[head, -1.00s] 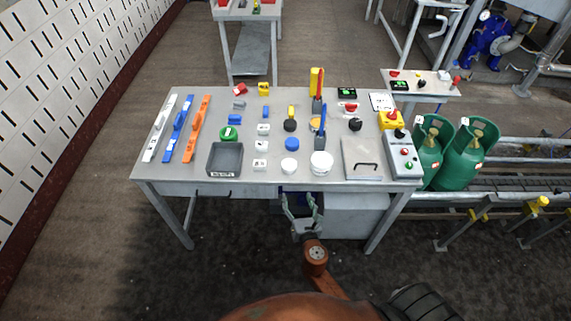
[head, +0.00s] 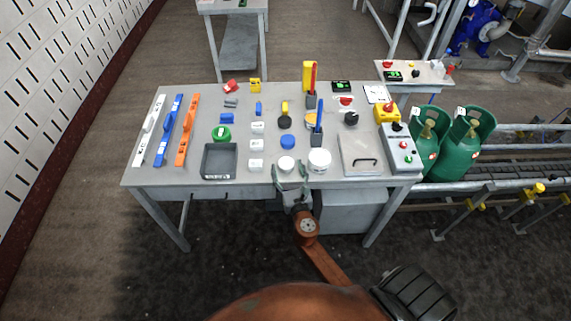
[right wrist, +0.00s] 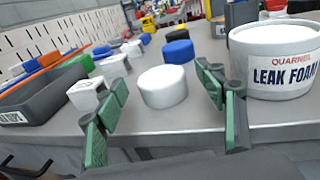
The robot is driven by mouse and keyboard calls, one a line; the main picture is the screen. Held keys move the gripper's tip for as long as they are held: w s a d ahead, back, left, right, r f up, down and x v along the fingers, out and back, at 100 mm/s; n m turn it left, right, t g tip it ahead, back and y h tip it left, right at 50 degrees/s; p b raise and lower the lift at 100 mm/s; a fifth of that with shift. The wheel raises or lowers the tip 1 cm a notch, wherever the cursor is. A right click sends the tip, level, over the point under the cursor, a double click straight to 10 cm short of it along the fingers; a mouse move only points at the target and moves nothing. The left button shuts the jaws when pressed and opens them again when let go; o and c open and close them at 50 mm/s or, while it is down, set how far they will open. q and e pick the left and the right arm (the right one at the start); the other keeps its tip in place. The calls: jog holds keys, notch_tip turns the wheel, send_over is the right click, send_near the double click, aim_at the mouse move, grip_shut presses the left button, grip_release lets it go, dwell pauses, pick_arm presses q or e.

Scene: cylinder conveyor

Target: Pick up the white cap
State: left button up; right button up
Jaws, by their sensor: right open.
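The white cap (head: 286,164) is a short round cylinder standing near the front edge of the table (head: 200,190). In the right wrist view the white cap (right wrist: 163,87) sits between the two green finger pads, ahead of them and apart from both. My right gripper (head: 290,172) is open and empty at the table's front edge, just in front of the cap. Its fingers also show in the right wrist view (right wrist: 165,112). My left gripper is not in view.
A white Leak Foam tub (right wrist: 275,65) stands close to the right finger. A white block (right wrist: 86,95) is close to the left finger. A blue cap (right wrist: 178,51) is behind the white cap. A grey tray (head: 219,160) lies to the left.

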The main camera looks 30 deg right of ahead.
jog(key=shift+x, duration=1.35)
jog(key=shift+r, duration=0.1)
jog(key=shift+c, duration=0.4)
jog(key=c, duration=1)
